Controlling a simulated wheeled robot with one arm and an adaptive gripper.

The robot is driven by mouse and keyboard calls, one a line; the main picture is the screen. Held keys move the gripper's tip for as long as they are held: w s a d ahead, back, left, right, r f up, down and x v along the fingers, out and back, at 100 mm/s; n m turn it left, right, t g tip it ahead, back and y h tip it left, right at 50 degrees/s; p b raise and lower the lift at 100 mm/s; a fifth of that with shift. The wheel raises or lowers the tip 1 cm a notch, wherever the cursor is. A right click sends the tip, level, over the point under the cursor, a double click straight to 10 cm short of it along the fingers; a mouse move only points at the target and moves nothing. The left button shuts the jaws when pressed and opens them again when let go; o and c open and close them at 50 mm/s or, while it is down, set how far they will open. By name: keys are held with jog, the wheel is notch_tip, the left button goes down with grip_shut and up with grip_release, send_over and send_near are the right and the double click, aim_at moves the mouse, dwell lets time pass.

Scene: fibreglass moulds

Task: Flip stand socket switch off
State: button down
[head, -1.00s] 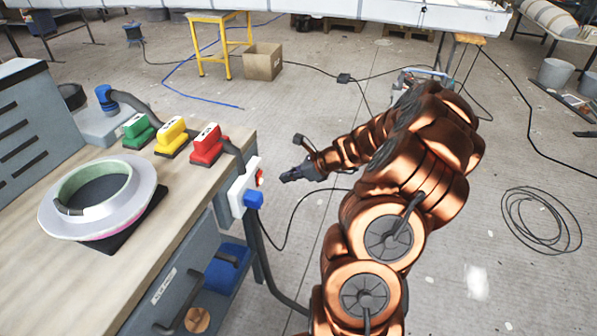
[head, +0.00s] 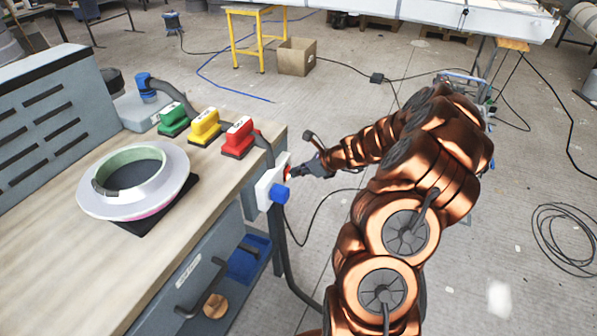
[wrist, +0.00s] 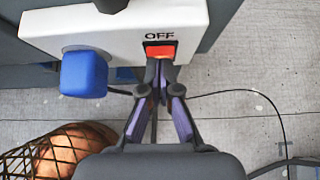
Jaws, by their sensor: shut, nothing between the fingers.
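The stand socket is a white box (head: 265,186) on the bench's right end, with a blue plug (head: 280,194) in it. In the wrist view the white box (wrist: 200,22) fills the top, with the blue plug (wrist: 84,74) at left. A red-orange rocker switch (wrist: 160,50) sits on it below the printed word "OFF". My gripper (wrist: 158,80) is shut and empty, its tips right at the lower edge of the switch; I cannot tell whether they touch. In the head view my gripper (head: 296,172) is at the box's right side, and the switch is mostly hidden.
On the bench (head: 60,235) stand green (head: 173,118), yellow (head: 205,126) and red (head: 239,137) sanding blocks and a ring-shaped mould (head: 133,190). A black hose runs down past the box. The floor to the right is mostly clear apart from cables.

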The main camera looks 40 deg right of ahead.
jog(key=shift+w+a+r+g+p, duration=0.1)
jog(key=shift+w+a+g+p, duration=0.15)
jog(key=shift+p, duration=0.45)
jog(key=shift+d+r, duration=0.1)
jog(key=shift+r, duration=0.05)
jog(key=shift+r+p, duration=0.7)
jog(key=shift+p, duration=0.2)
jog(key=v, duration=1.3)
jog(key=shift+s+p, duration=0.2)
jog(key=shift+p, duration=0.1)
